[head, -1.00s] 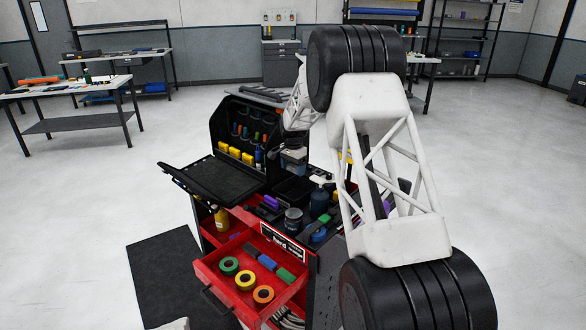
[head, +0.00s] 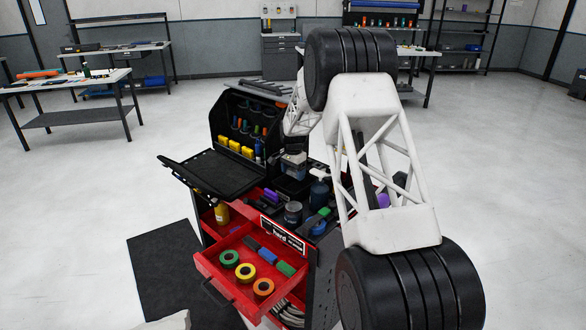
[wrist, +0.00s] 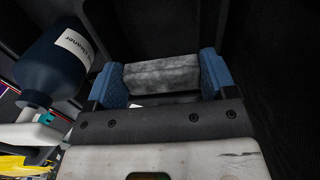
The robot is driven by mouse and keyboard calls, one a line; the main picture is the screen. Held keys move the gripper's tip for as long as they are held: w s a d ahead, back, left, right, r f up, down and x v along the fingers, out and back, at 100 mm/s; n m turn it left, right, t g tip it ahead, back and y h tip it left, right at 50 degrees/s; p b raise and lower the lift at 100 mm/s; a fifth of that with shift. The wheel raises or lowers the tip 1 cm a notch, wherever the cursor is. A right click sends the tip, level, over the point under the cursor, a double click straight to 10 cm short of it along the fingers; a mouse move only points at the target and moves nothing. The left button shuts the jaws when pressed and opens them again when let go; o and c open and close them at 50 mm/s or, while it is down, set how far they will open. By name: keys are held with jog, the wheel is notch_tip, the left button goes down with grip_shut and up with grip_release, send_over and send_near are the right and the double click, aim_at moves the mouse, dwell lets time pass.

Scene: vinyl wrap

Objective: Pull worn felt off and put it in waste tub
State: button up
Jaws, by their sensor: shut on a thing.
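My gripper (wrist: 163,80) shows its two blue fingers in the wrist view. They are shut on a grey, mottled, block-like piece (wrist: 164,75), which looks like the worn felt. The piece spans the gap between the fingers. Dark walls and a dark floor lie beyond it, as in a black compartment; I cannot tell whether this is the waste tub. The felt cannot be made out there.
A dark bottle labelled cleaner (wrist: 55,62) stands close to the left of my gripper; it also shows in the head view (head: 319,193). A dark jar (head: 293,212) stands in front. The red drawer (head: 225,262) is open with tape rolls. A black fold-out shelf (head: 205,175) juts left.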

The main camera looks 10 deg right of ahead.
jog(key=shift+f, duration=2.25)
jog(key=shift+f, duration=0.7)
dwell(0.4)
jog(key=o, duration=0.8)
jog(key=shift+r, duration=3.9)
